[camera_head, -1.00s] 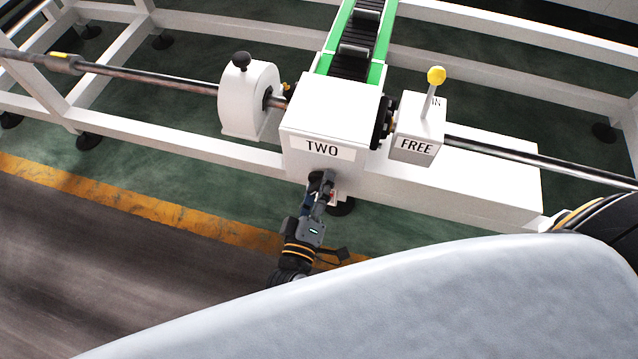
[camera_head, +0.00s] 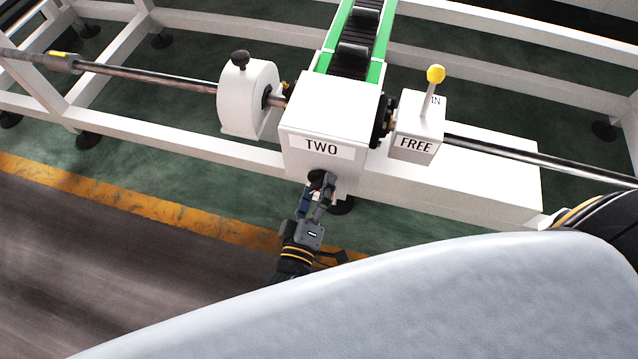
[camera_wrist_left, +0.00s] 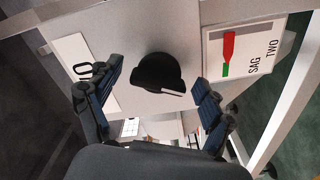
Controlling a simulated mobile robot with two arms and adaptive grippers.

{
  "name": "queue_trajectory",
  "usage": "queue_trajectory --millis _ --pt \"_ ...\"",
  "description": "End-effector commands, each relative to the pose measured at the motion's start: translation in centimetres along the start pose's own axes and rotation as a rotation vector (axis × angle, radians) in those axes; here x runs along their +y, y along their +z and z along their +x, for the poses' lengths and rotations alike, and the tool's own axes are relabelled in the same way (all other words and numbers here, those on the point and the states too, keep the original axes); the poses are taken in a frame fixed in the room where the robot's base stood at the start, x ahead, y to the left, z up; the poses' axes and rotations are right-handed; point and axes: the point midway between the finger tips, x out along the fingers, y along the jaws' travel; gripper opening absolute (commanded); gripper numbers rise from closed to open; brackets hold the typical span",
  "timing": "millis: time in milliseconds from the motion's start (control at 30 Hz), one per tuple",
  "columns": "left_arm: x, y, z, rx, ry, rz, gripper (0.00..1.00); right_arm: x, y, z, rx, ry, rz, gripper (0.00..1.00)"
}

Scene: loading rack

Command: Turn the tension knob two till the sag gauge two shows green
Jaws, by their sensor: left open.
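The tension knob two, a black round knob (camera_wrist_left: 158,73) with a white pointer line, is on the front of the white box labelled TWO (camera_head: 330,110). It also shows small and dark in the head view (camera_head: 317,176). The sag gauge two (camera_wrist_left: 262,42), a white plate marked SAG TWO, is right of the knob in the left wrist view. It shows a large red band with a small green part at one end. My left gripper (camera_head: 319,190) is open in front of the knob, with one finger at each side of it in the left wrist view. Whether they touch it is unclear.
A white block labelled FREE (camera_head: 413,145) with a yellow-tipped lever (camera_head: 435,76) stands right of the box. A white rounded housing (camera_head: 246,100) is on its left. A metal bar runs across. A yellow floor line (camera_head: 150,207) lies in front.

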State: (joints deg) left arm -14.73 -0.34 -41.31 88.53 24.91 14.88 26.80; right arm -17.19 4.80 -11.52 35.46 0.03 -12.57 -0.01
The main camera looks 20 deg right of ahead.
Motion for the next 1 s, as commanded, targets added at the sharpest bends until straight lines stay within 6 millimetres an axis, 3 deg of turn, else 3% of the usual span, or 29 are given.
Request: queue_trajectory --millis 300,500,700,1000 --pt "-0.1 0.2 -6.6 -0.006 -0.004 0.0 0.81 -0.2 -0.1 0.0 0.001 -0.002 0.002 0.0" --pt "-0.1 0.1 -9.9 -0.004 -0.002 0.0 0.81 -0.2 -0.1 0.0 0.001 -0.003 0.002 0.0" --pt "0.0 0.1 -11.1 -0.003 -0.001 0.0 0.81 -0.3 -0.1 0.0 0.001 -0.003 0.002 0.0" --pt "0.0 0.1 -11.2 -0.002 -0.001 0.0 0.81 -0.3 -0.1 0.0 0.001 -0.003 0.002 0.0"
